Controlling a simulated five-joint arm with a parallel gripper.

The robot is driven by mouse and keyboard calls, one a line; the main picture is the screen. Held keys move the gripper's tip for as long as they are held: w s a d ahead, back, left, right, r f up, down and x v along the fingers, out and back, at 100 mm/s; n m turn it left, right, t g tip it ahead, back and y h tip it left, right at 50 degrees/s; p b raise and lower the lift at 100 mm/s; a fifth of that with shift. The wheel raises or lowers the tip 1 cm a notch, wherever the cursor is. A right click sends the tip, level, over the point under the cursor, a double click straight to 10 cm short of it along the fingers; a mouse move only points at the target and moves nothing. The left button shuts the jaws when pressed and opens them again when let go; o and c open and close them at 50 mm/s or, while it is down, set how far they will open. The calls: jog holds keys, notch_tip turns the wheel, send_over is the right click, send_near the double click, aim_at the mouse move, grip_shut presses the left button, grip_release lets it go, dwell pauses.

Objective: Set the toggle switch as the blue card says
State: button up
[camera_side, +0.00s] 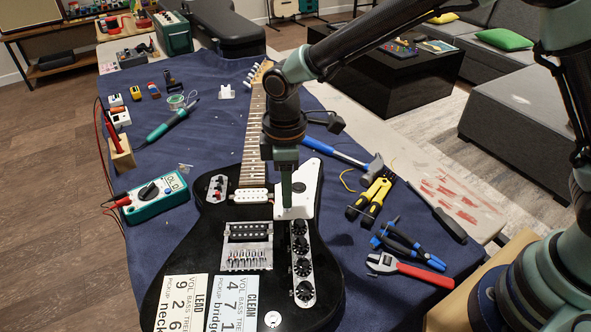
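My gripper (287,200) points straight down over the white pickguard (309,185) of a black electric guitar (190,245). Its fingers look like one narrow strip from this side, so their opening is hidden. The tip is just above the top end of a metal control plate with several black knobs (302,267). A small plate with red and dark parts (217,188) sits on the guitar's left horn; I cannot tell whether it holds the toggle switch. Two pale cards lie at the lower body: LEAD (182,303), with "neck", and CLEAN (232,303), with "bridge". Neither looks clearly blue.
A hammer (335,150), yellow-handled tool (372,200), blue pliers (409,248) and red-handled tool (410,270) lie to the right. A multimeter (155,195) and soldering iron (173,122) lie to the left. Blue cloth between them is partly clear.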

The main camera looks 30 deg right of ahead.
jog(key=shift+r, duration=2.2)
jog(key=shift+r, duration=0.1)
jog(key=s+d+r+m+t, duration=0.2)
jog(key=s+d+r+m, duration=0.1)
jog(key=d, duration=0.4)
jog(key=s+d+r+m+t, duration=0.1)
jog(key=s+d+r+m, duration=0.3)
jog(key=d, duration=0.4)
jog(key=s+d+r+m+t, duration=0.2)
jog(key=s+d+r+m, duration=0.1)
jog(key=d+r+m, duration=0.2)
jog(key=d, duration=0.2)
jog(key=shift+s+d+t, duration=0.3)
jog(key=shift+s+d, duration=0.05)
jog(key=shift+d, duration=0.05)
